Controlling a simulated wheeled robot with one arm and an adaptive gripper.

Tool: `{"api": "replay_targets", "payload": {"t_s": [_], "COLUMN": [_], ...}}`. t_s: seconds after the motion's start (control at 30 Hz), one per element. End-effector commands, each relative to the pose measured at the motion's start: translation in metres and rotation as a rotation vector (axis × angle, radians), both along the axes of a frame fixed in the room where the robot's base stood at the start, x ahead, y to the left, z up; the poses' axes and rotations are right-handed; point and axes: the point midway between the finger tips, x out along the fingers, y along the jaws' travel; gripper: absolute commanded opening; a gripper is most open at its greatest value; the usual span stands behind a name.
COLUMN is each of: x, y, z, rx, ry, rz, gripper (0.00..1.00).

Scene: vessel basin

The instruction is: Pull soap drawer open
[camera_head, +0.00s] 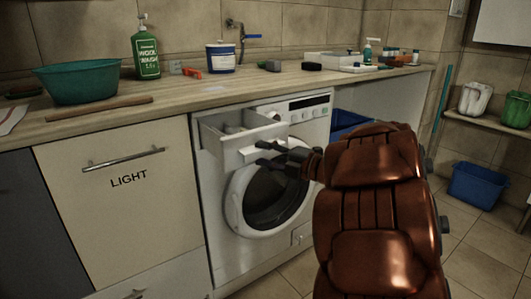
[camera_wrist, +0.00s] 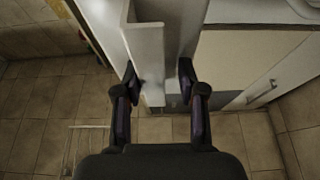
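The soap drawer (camera_head: 240,138) of the white washing machine (camera_head: 222,182) stands pulled out at the machine's upper left. Its compartments show from above. My gripper (camera_head: 268,154) is at the right end of the drawer front, with its two dark fingers spread apart. In the wrist view, the fingers of my gripper (camera_wrist: 158,78) stand on either side of the pale drawer front (camera_wrist: 148,60). A gap shows beside the right finger. The left finger is very close to the front; I cannot tell if it touches.
The round door (camera_head: 272,197) of the machine is shut below the drawer. A cabinet marked LIGHT (camera_head: 125,205) stands at left. Tiled floor is at right.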

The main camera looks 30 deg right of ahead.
Motion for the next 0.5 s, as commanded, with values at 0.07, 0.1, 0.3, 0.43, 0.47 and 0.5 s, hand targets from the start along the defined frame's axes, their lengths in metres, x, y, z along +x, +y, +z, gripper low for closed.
{"api": "replay_targets", "payload": {"t_s": [0.07, 0.1, 0.3, 0.43, 0.47, 0.5], "x": [-0.0001, -0.0001, 0.0000, -0.0011, -0.0021, -0.0037], "y": [-0.0004, -0.0004, -0.0004, -0.0012, -0.0017, -0.0029], "z": [-0.0010, -0.0003, 0.0026, 0.0036, 0.0037, 0.0040], "rx": [0.000, 0.000, 0.001, 0.000, 0.000, 0.000], "ry": [0.001, 0.000, -0.005, -0.008, -0.008, -0.008], "rz": [-0.001, -0.001, -0.001, -0.001, -0.001, -0.001], "gripper": [0.42, 0.46, 0.46, 0.46, 0.46, 0.46]}}
